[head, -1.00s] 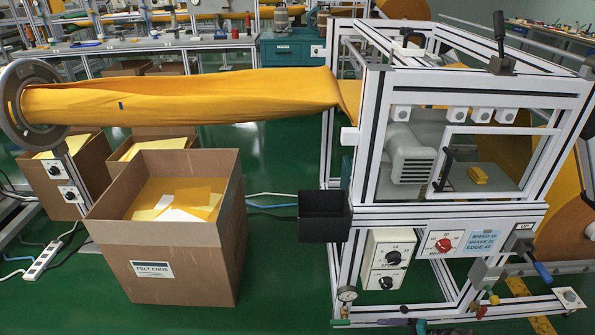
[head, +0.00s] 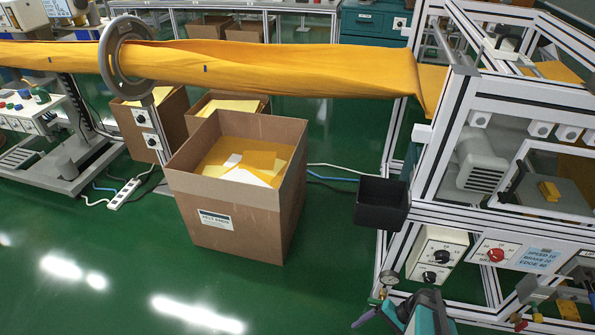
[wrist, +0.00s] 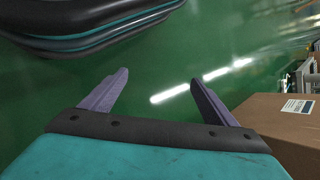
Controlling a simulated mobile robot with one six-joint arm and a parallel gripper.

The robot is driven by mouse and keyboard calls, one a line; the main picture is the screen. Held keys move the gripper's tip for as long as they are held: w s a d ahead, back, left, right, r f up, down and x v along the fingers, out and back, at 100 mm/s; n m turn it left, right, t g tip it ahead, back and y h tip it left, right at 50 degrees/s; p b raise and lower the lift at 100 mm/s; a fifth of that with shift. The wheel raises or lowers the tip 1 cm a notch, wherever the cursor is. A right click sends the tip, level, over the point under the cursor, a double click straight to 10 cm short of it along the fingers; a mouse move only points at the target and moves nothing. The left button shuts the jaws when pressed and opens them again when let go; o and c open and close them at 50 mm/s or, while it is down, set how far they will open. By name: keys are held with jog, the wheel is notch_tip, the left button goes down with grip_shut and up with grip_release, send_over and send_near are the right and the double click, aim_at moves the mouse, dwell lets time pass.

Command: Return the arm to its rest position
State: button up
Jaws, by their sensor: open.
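My gripper (wrist: 160,80) shows in the wrist view with its two purple fingers spread apart. Nothing is between them, only green floor beyond. In the head view, part of my gripper (head: 368,310) shows at the bottom edge, in front of the white-framed machine and low to the right of the cardboard box. Most of my arm is outside the head view.
A large open cardboard box (head: 235,215) holds felt pieces. A yellow felt tube (head: 270,70) runs through a grey ring (head: 125,55) to the machine (head: 470,110). A black bin (head: 381,203) juts from it. Green floor (head: 150,270) is clear at front left.

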jog(key=s+a+r+n+g+h+p, duration=0.3)
jog(key=s+a+r+n+h+p, duration=0.3)
jog(key=s+a+r+h+p, duration=0.1)
jog(key=shift+s+a+r+n+g+h+p, duration=0.35)
jog(key=shift+s+a+r, duration=0.5)
jog(key=shift+s+r, duration=0.7)
